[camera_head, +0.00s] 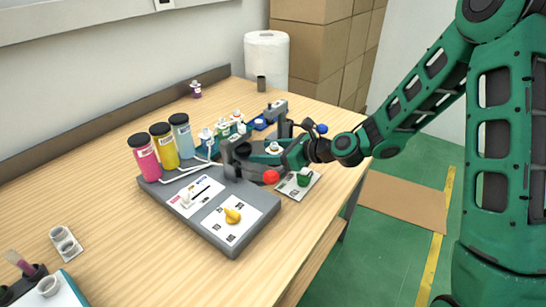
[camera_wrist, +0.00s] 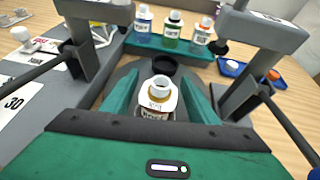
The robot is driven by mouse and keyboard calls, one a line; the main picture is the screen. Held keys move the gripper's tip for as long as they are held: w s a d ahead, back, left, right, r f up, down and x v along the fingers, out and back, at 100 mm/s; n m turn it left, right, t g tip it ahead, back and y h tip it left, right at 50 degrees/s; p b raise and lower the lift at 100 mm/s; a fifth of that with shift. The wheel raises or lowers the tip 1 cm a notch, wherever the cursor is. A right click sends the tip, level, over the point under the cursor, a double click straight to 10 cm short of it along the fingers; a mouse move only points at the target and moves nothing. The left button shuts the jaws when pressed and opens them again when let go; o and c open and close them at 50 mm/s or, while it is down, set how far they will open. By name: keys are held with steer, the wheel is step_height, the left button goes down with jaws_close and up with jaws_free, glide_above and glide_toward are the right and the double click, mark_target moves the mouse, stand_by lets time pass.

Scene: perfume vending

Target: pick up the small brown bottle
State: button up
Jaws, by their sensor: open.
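The small brown bottle (camera_wrist: 157,98) has an amber neck and a white label. In the wrist view it shows low in the middle, between two green side pieces, with its lower part hidden. My gripper (camera_wrist: 172,45) has its grey fingers spread wide to left and right, with visible gaps to the bottle. In the head view my gripper (camera_head: 256,133) is over the far right part of the grey dispensing station, and a small whitish bottle top (camera_head: 274,147) shows by it. I cannot tell how deep the bottle sits between the fingers.
Pink (camera_head: 144,158), yellow (camera_head: 164,146) and blue (camera_head: 182,135) containers stand left of my gripper. A paper roll (camera_head: 266,58) stands at the back.

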steer(key=shift+w+a+f, duration=0.15)
steer(key=shift+a+f, duration=0.05)
steer(key=shift+a, duration=0.1)
steer(key=c, duration=1.1)
steer(key=shift+r, duration=0.1)
